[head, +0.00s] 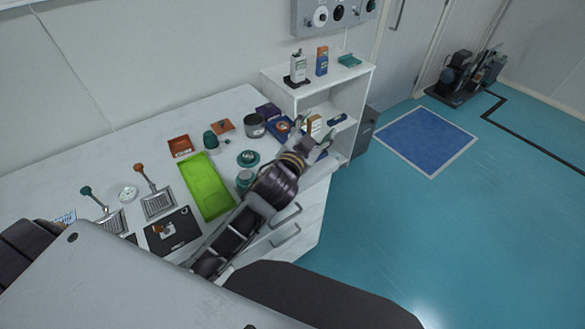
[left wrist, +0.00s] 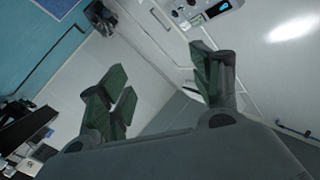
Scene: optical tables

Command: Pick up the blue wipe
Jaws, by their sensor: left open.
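My left gripper (head: 314,134) reaches over the right end of the white counter, in front of the small white shelf unit. Its fingers are spread. In the left wrist view the fingers (left wrist: 160,90) stand wide apart with nothing between them. A small dark blue item (head: 338,119) lies on the shelf unit's middle board, just beyond the fingers; it may be the blue wipe, but it is too small to tell. Another blue patch (head: 320,155) shows lower down beside the gripper, partly hidden by it. My right gripper is not in view.
A green tray (head: 204,186), a grey jar (head: 254,126) and a blue tray (head: 284,128) crowd the counter (head: 95,158). The floor at right is open around a blue mat (head: 425,140).

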